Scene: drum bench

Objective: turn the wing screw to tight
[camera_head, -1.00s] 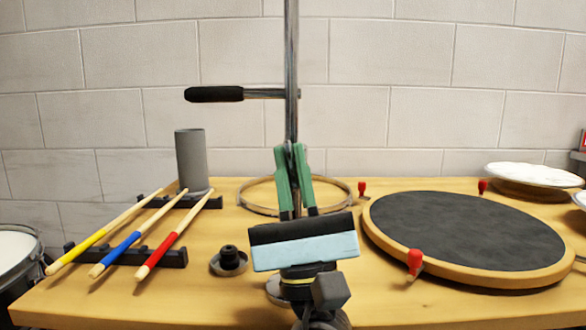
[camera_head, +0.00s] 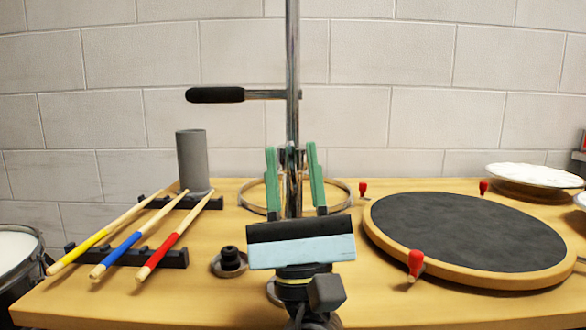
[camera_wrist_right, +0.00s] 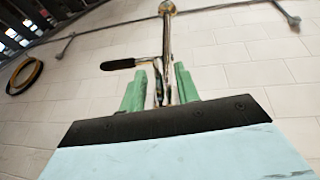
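A chrome stand post (camera_head: 292,60) rises upright at the middle of the bench, with a black-gripped side handle (camera_head: 215,95) pointing left. The wing screw (camera_head: 290,156) seems to be the small dark part at the post, low between my fingers; its wings and angle are too small to tell. My right gripper (camera_head: 291,148) is open, one green finger on each side of the post and screw, apart from both as far as I can see. The wrist view also shows the open fingers (camera_wrist_right: 160,72) around the post. My left gripper is not in view.
On the wooden bench (camera_head: 210,305), a rack holds yellow, blue and red drumsticks (camera_head: 140,236) at left. A round black pad (camera_head: 465,232) with red-topped screws fills the right.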

